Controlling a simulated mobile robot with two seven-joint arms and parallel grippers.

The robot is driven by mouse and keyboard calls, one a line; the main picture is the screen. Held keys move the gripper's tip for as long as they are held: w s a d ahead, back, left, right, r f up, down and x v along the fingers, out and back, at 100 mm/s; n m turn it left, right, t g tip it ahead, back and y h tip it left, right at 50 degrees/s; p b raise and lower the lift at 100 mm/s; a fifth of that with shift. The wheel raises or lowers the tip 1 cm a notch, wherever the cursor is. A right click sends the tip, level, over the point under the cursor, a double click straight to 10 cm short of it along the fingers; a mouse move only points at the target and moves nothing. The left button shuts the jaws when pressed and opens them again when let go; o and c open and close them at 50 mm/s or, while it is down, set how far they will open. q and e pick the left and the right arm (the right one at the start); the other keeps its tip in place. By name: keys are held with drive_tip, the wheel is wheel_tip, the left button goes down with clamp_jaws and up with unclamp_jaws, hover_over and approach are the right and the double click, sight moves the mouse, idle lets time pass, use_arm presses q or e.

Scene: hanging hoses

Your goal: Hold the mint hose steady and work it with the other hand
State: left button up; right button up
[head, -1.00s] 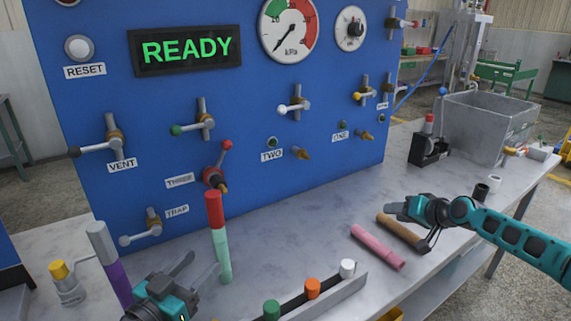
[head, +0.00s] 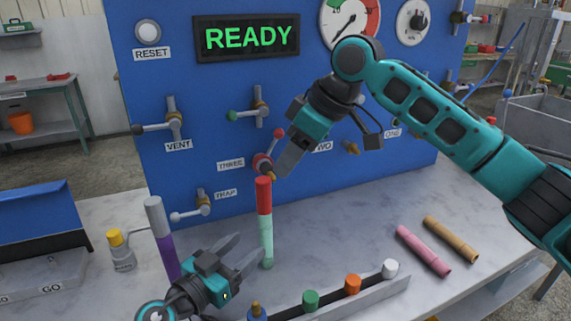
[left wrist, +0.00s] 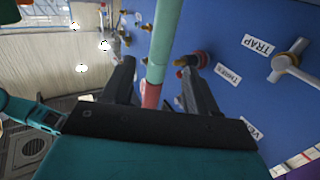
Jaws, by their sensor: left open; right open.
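The mint hose (head: 266,238) stands nearly upright in front of the blue panel, with a red upper section (head: 264,195). Its top is close under the brass nozzle at the THREE label (head: 231,165); I cannot tell if they touch. My left gripper (head: 250,246) is open beside the hose's lower part. In the left wrist view the mint hose (left wrist: 162,45) runs between the two open fingers (left wrist: 162,80) as seen, without visible clamping. My right gripper (head: 329,158) is open and empty, raised in front of the panel, right of the nozzle and above the red section.
A purple hose with grey top (head: 155,215) stands left of my left gripper. A rack with coloured caps (head: 350,298) is at the front. Pink (head: 423,251) and tan (head: 451,240) hoses lie at right. A yellow-capped bottle (head: 121,253) stands left. Valve levers jut from the panel.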

sight(261, 233)
use_arm(q)
drive_tip(key=shift+w+d, duration=0.25)
drive_tip(key=x, duration=0.6)
drive_tip(key=shift+w+d, duration=0.25)
drive_tip(key=shift+w, duration=0.05)
drive_tip(key=shift+c, duration=0.4)
